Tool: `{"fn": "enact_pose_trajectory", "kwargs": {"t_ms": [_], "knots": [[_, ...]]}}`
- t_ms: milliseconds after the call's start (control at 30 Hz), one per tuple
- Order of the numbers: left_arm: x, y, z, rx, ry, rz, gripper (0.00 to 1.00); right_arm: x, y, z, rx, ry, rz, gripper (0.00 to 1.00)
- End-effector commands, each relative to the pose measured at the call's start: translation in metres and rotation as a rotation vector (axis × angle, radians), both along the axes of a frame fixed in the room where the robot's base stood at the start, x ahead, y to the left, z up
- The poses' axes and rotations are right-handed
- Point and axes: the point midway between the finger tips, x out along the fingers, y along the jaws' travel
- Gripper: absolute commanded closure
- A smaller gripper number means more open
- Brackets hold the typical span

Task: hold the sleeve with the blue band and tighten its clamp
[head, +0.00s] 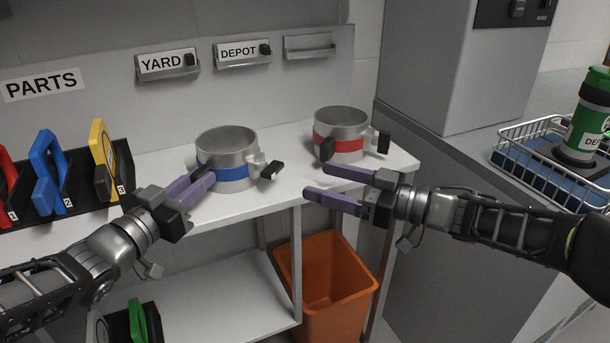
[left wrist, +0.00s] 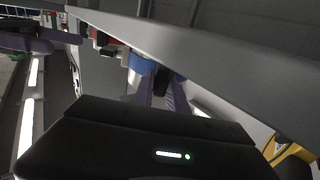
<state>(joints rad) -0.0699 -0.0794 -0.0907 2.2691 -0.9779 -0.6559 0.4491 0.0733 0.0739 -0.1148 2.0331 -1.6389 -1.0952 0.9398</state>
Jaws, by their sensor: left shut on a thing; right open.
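The sleeve with the blue band (head: 229,172) is a grey metal ring standing upright on the white shelf. Its clamp (head: 264,168), with a dark lever, sticks out on the right side. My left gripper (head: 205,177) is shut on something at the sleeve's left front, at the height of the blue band. In the left wrist view the fingers reach the blue band (left wrist: 142,64), and the contact itself is partly hidden. My right gripper (head: 315,182) is open and empty, to the right of the clamp and apart from it, in front of the red-banded sleeve.
A similar sleeve with a red band (head: 342,146) stands to the right on the shelf (head: 288,172). A dark rack (head: 75,186) with red, blue and yellow items is at left. An orange bin (head: 325,275) stands below. A wire basket (head: 536,170) with a green container is at right.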

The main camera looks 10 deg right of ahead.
Motion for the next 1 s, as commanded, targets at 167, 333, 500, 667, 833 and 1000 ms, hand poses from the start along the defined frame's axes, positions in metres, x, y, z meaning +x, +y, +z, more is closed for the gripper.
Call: {"fn": "enact_pose_trajectory", "kwargs": {"t_ms": [167, 333, 500, 667, 833, 1000], "knots": [[0.0001, 0.0001, -0.0002, 0.0, 0.0, 0.0, 1.0, -0.0044, -0.0062, 0.0002, 0.001, 0.0, 0.001, 0.29], [0.0001, 0.0001, -0.0001, 0.0, 0.0, 0.0, 1.0, -0.0043, -0.0061, 0.0001, 0.001, 0.0, 0.001, 0.29], [0.0001, 0.0001, -0.0001, 0.0, 0.0, 0.0, 0.71, -0.0041, -0.006, 0.0002, 0.001, 0.0, 0.001, 0.29], [0.0, 0.0, 0.0, 0.0, 0.0, 0.0, 0.57, -0.0041, -0.0059, 0.0002, 0.001, -0.001, 0.001, 0.29], [0.0, 0.0, 0.0, 0.0, 0.0, 0.0, 0.57, -0.004, -0.0059, 0.0002, 0.001, -0.001, 0.001, 0.29], [-0.0019, 0.0015, 0.0002, 0.0, 0.0, 0.001, 0.57, -0.004, -0.0059, 0.0002, 0.001, -0.001, 0.001, 0.29]]}}
